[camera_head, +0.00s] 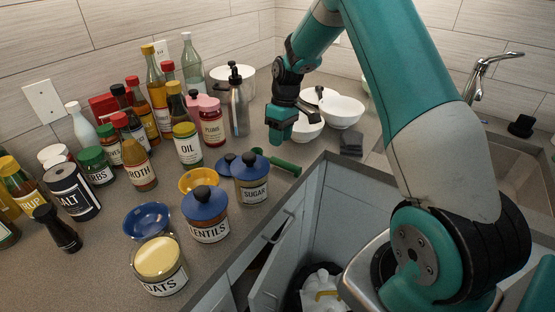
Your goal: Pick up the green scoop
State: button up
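The green scoop (284,164) lies on the grey counter just right of and behind the SUGAR jar (251,186). Its handle points toward the counter's front edge, and part of its other end is hidden by the jar's blue lid. My gripper (280,137) is above the counter, pointing down, a little behind the scoop in the picture and apart from it. Its fingers are seen edge-on, so their opening does not show. I see nothing held in it.
White bowls (343,112) stand right of my gripper, near a dark grey block (351,144). The LENTILS jar (206,221), a yellow bowl (199,180) and several bottles crowd the left. A cabinet door (278,262) stands open below the counter edge. The sink (512,165) is right.

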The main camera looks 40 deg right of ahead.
aim_at(277, 159)
jog(key=f+p, duration=0.1)
jog(key=f, duration=0.1)
jog(key=a+f, duration=0.1)
jog(key=f, duration=0.2)
jog(key=f+p, duration=0.1)
jog(key=f, duration=0.1)
jog(key=shift+s+a+f+p, duration=0.2)
jog(key=shift+s+a+p, duration=0.05)
jog(key=shift+p, duration=0.05)
grip_shut()
